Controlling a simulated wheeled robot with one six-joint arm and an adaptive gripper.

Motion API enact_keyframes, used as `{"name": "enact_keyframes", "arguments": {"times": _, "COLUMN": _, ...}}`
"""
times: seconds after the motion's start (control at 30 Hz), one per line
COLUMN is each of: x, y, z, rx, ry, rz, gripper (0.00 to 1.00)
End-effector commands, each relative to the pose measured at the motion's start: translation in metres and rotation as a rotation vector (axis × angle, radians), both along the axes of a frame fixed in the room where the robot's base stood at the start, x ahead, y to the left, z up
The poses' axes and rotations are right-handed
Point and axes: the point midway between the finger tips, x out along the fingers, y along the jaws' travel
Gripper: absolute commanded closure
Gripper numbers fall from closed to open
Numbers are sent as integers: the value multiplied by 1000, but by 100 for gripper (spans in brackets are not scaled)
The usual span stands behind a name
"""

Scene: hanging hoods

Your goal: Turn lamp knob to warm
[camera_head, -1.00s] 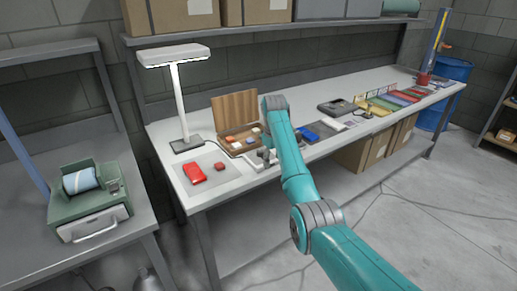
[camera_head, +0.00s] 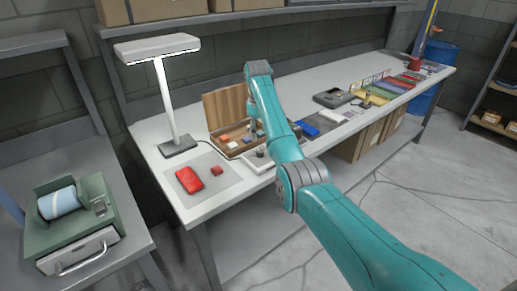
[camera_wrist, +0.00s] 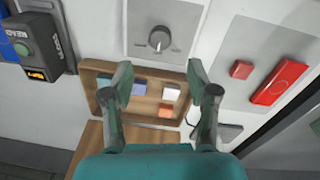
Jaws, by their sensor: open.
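The lamp (camera_head: 158,48) stands upright on the bench, its head over a white post, with a bright strip along the underside edge. The round grey knob (camera_wrist: 159,39) sits on a pale grey panel (camera_wrist: 140,20) at the top of the wrist view. Faint marks lie on both sides of it; I cannot read them or its setting. In the head view the panel (camera_head: 252,165) is in front of the wooden box, partly behind my arm. My gripper (camera_wrist: 162,88) is open and empty, its fingers over the wooden box, apart from the knob. My arm mostly hides it in the head view.
An open wooden box (camera_wrist: 88,92) holds several coloured blocks. A grey mat (camera_head: 215,188) carries a red case (camera_head: 189,180) and a small red block (camera_head: 216,172). A device marked READ (camera_wrist: 36,42) stands beside the panel. A green machine (camera_head: 73,222) is on the left table.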

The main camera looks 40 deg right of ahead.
Motion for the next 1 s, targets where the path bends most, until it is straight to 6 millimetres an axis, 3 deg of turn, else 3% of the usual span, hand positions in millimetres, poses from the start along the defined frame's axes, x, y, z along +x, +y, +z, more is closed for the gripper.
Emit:
{"name": "enact_keyframes", "arguments": {"times": 0.3, "x": 0, "y": -2, "z": -58, "rx": 1, "ry": 3, "rz": 0, "gripper": 41}}
{"name": "enact_keyframes", "arguments": {"times": 0.5, "x": 0, "y": -4, "z": -80, "rx": 1, "ry": 2, "rz": 0, "gripper": 41}}
{"name": "enact_keyframes", "arguments": {"times": 0.93, "x": 0, "y": -4, "z": -89, "rx": 1, "ry": 1, "rz": 0, "gripper": 41}}
{"name": "enact_keyframes", "arguments": {"times": 1.0, "x": 0, "y": -4, "z": -89, "rx": 1, "ry": 1, "rz": 0, "gripper": 58}}
